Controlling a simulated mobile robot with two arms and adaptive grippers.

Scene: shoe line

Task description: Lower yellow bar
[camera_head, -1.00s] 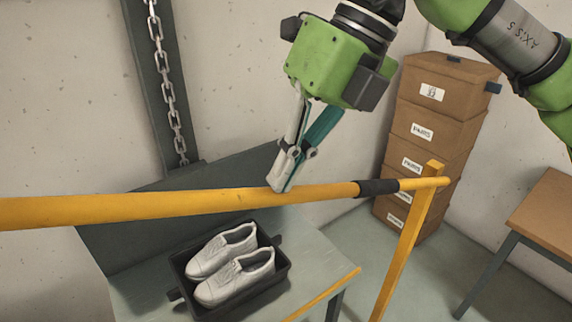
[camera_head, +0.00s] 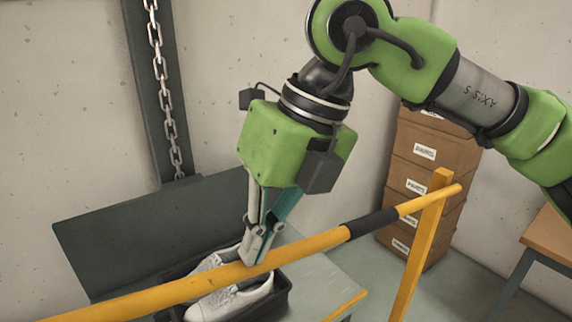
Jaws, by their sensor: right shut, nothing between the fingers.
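The yellow bar (camera_head: 190,287) runs slanting across the view, from the lower left up to the right, with a black sleeve (camera_head: 371,224) near its right end. Its right end meets a yellow upright post (camera_head: 421,250). My right gripper (camera_head: 254,258) points down with its fingers shut and empty. The fingertips are at the bar's upper side, seemingly touching it, left of the black sleeve. My left gripper is not in view.
Behind and below the bar, white shoes (camera_head: 212,305) sit in a black tray (camera_head: 283,301) on a grey table (camera_head: 325,284). Stacked brown boxes (camera_head: 422,178) stand behind the post. A chain (camera_head: 166,92) hangs at the back wall. A wooden table (camera_head: 552,238) is at the right edge.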

